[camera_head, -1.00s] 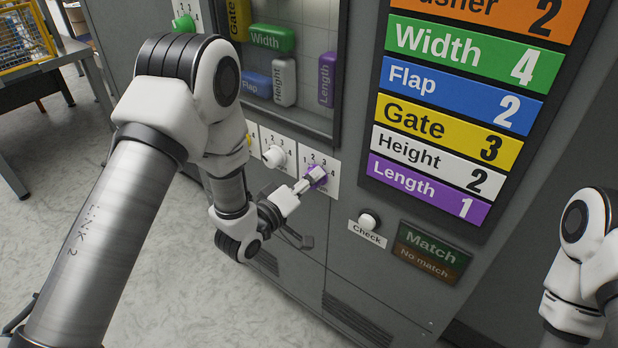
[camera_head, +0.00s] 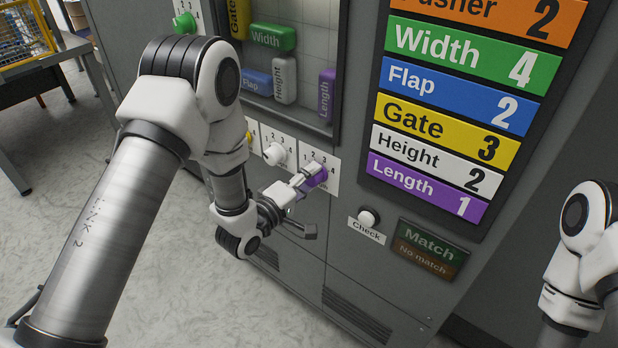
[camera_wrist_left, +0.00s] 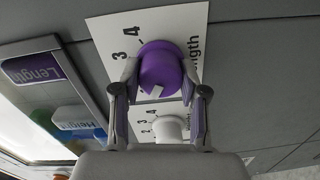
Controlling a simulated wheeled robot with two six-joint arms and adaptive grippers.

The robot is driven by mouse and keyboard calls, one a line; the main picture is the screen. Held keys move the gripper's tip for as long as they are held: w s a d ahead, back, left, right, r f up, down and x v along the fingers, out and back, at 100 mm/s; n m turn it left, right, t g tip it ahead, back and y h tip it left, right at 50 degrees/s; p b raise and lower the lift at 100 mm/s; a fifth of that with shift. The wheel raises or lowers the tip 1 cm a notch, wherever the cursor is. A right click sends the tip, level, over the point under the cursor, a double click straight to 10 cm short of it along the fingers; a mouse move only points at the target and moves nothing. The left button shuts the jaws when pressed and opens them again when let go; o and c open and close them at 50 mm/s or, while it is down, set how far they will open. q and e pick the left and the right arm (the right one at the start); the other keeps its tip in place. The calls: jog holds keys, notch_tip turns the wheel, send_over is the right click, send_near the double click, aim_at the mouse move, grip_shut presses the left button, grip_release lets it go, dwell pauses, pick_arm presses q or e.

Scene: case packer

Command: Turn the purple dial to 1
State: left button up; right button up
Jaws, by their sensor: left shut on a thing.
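The purple dial (camera_head: 316,174) sits on a white plate marked 1 to 4 on the grey machine front. My left gripper (camera_head: 305,180) is shut on it, and its fingers partly hide it. In the left wrist view the fingers lie on both sides of the purple dial (camera_wrist_left: 162,70). A white mark on the dial faces the picture's bottom, away from the 3 and 4; the 1 and 2 are hidden there. The purple Length block (camera_head: 326,93) stands in the window. The purple Length row (camera_head: 428,187) on the panel reads 1. My right gripper is out of view.
A white dial (camera_head: 275,154) is just left of the purple one. The Check button (camera_head: 368,218) and the Match / No match sign (camera_head: 430,248) are to the lower right. A yellow wire basket (camera_head: 22,35) stands on a table at far left.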

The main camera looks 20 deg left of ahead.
pick_arm(q)
jog(key=shift+w+r, duration=0.1)
jog(key=o, duration=1.1)
jog(key=shift+o, duration=0.2)
jog(key=v, duration=1.2)
